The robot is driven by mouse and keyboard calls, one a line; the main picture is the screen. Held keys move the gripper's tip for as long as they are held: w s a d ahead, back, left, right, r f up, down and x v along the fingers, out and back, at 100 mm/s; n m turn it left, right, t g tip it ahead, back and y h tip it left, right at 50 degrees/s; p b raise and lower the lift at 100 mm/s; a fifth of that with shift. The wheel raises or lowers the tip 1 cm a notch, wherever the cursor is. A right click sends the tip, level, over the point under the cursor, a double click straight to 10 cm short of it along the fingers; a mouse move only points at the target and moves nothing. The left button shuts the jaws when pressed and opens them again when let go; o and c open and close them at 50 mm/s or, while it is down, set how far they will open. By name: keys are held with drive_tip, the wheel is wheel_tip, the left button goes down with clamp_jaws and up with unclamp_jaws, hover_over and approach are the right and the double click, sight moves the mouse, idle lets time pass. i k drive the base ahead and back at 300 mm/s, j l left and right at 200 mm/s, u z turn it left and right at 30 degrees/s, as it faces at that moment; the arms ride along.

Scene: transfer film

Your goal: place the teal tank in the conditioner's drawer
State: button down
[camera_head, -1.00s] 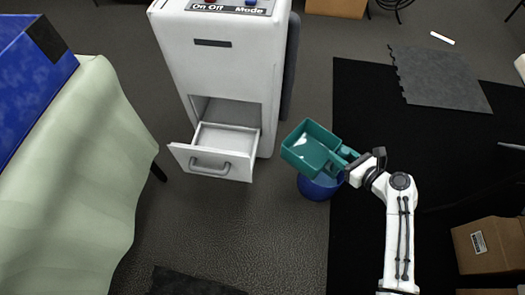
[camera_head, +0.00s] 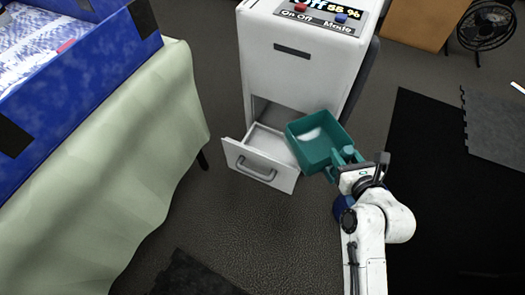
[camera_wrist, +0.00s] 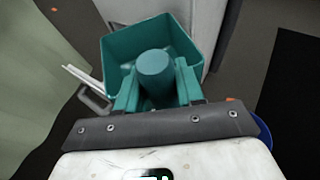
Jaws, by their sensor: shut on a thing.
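The teal tank (camera_head: 318,140) is an open box with a short handle, held tilted in front of the white conditioner (camera_head: 305,55). My gripper (camera_head: 350,165) is shut on the tank's handle; in the wrist view my gripper (camera_wrist: 158,95) grips the round teal stub below the tank (camera_wrist: 150,40). The conditioner's drawer (camera_head: 262,162) is pulled open at the bottom front. In the head view the tank overlaps the drawer's right rear part and hides it. In the wrist view the drawer handle (camera_wrist: 94,100) shows left of the tank. I cannot tell the tank's height above the drawer.
A table with a pale green cloth (camera_head: 120,170) and a blue box (camera_head: 70,110) stands at the left. A blue bucket (camera_wrist: 263,130) is partly hidden beside my arm. A black mat (camera_head: 450,210) lies at the right. Floor in front of the drawer is clear.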

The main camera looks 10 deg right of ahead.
sight(269, 151)
drive_tip(key=i+j+u, duration=0.1)
drive_tip(key=i+u, duration=0.15)
drive_tip(key=i, duration=0.2)
drive_tip(key=i+u, duration=0.25)
drive_tip(key=i, duration=0.2)
